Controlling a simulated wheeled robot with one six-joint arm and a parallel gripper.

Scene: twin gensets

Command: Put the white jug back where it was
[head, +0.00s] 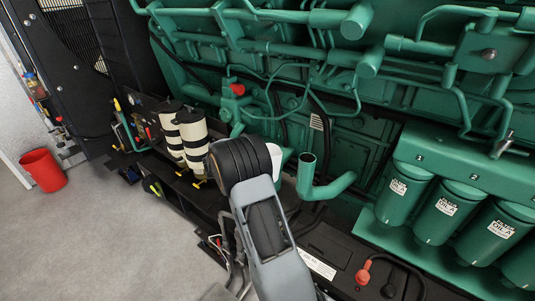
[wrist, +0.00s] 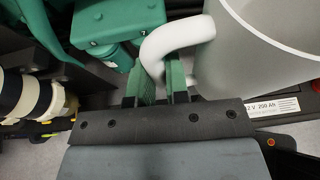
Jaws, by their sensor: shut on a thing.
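The white jug (wrist: 262,50) fills the upper right of the wrist view, with its curved handle (wrist: 178,38) on its left side. My gripper (wrist: 162,85) is shut on the jug's handle, with its two green-padded fingers at the handle's lower part. In the head view only a small white piece of the jug (head: 275,161) shows past my wrist, which hides the gripper and most of the jug. The jug is in front of the green engine, near an upturned green pipe. I cannot tell whether its base touches anything.
A black battery (head: 345,262) with a red terminal cap lies below right. Green filters (head: 403,190) stand at the right. Two cream cylinders with black bands (head: 187,140) stand left of my arm. A red bucket (head: 42,170) is on the open grey floor at left.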

